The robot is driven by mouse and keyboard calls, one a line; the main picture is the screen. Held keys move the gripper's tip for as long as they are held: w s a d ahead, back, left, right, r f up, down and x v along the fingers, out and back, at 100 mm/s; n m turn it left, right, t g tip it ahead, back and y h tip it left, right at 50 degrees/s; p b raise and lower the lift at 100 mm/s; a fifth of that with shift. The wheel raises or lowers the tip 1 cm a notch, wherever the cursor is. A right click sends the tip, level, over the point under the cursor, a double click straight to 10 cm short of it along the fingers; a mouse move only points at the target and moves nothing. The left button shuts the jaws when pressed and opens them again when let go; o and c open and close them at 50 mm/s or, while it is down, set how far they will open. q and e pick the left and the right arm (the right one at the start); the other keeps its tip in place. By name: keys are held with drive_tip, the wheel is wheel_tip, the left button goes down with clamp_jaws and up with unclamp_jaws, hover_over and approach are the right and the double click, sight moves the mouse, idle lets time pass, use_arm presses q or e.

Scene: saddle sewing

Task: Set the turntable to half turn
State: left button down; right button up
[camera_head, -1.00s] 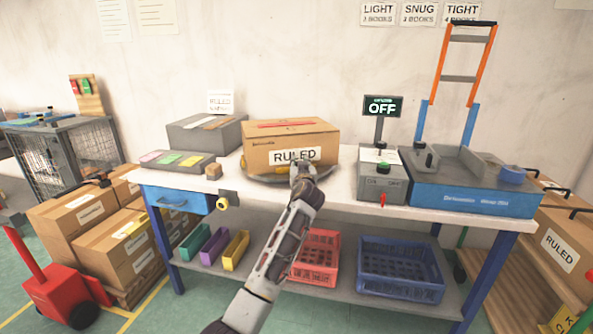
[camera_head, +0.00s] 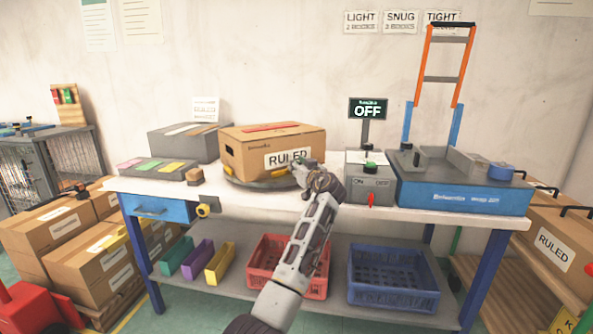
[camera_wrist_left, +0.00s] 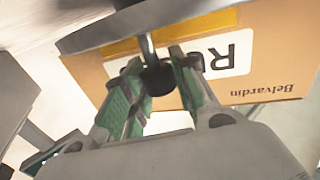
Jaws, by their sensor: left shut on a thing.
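The turntable (camera_head: 240,182) is a grey disc on the white bench, with a cardboard box (camera_head: 268,142) labelled RULED on top. The box stands at an angle, its label face turned to the front right and its left end showing. My left gripper (camera_head: 308,170) is at the turntable's right front edge. In the left wrist view its green-padded fingers (camera_wrist_left: 157,92) are shut on a dark knob (camera_wrist_left: 157,78) hanging from the turntable's rim (camera_wrist_left: 150,28). The head view hides the knob behind the gripper. My right gripper is not in view.
A grey switch box (camera_head: 369,183) with a red lever and an OFF sign (camera_head: 368,109) stands close right of my gripper. A blue machine (camera_head: 465,193) is farther right.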

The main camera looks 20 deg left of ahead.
use_arm(q)
drive_tip(key=shift+w+d+r, duration=0.1)
drive_tip(key=shift+w+d, duration=0.05)
drive_tip(key=shift+w, duration=0.1)
idle(0.4)
drive_tip(key=c, duration=1.1)
unclamp_jaws()
drive_tip(key=shift+c, duration=0.2)
drive_tip(key=shift+v, duration=6)
drive_tip(key=shift+w+d, duration=0.15)
